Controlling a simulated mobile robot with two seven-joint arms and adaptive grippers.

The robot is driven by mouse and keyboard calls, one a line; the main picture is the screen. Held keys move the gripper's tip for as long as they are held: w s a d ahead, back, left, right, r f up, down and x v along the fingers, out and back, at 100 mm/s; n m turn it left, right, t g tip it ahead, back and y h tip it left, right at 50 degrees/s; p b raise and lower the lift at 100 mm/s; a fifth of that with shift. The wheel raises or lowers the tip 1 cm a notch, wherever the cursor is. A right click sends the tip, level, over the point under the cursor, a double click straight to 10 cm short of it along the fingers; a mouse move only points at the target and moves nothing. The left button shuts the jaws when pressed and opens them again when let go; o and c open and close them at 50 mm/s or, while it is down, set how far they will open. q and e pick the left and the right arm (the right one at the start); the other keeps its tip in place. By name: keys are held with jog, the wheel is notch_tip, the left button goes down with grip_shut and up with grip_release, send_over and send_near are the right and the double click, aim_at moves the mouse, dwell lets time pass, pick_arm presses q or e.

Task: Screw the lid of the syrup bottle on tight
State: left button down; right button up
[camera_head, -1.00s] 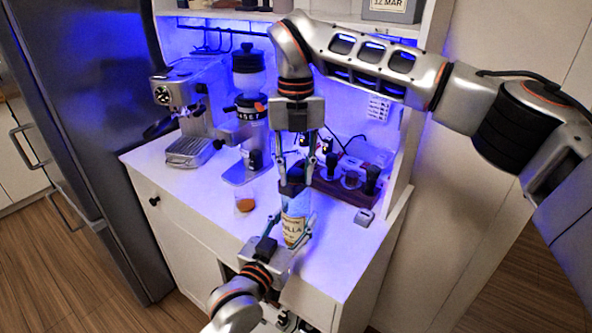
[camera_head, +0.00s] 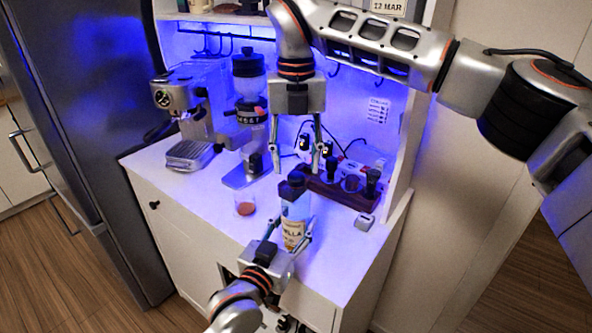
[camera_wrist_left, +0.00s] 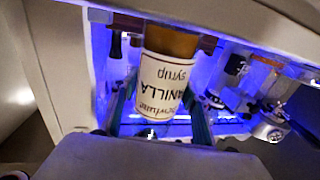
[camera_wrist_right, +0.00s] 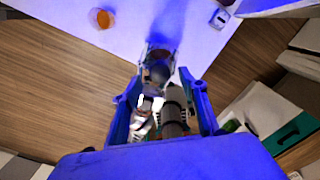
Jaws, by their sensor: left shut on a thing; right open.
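The syrup bottle (camera_head: 295,212), with a pale vanilla label, is upright in the head view, over the counter's front part. Its dark lid (camera_head: 292,186) sits on top; how tight it is cannot be seen. My left gripper (camera_head: 291,231) is shut on the bottle's body from the front. In the left wrist view the labelled bottle (camera_wrist_left: 165,75) is between its fingers, and the lid is out of sight. My right gripper (camera_head: 295,172) points down, open, its fingertips just above and either side of the lid. In the right wrist view the dark lid (camera_wrist_right: 158,73) lies between the spread fingers.
A glass with brown contents (camera_head: 245,207) stands left of the bottle. The espresso machine (camera_head: 188,112) and grinder (camera_head: 248,115) stand behind. A dark wooden holder (camera_head: 340,188) with tools is behind right, near a small grey box (camera_head: 365,221).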

aim_at(296, 176)
jog(key=shift+r, duration=0.3)
jog(key=shift+c, duration=0.6)
jog(key=shift+r+n, duration=0.4)
jog(key=shift+n, duration=0.2)
notch_tip(296, 176, up, 3)
jog(key=n, duration=0.4)
jog(key=shift+f+n, duration=0.1)
jog(key=shift+n, duration=0.2)
jog(key=shift+f, duration=0.1)
jog(key=shift+f, duration=3.95)
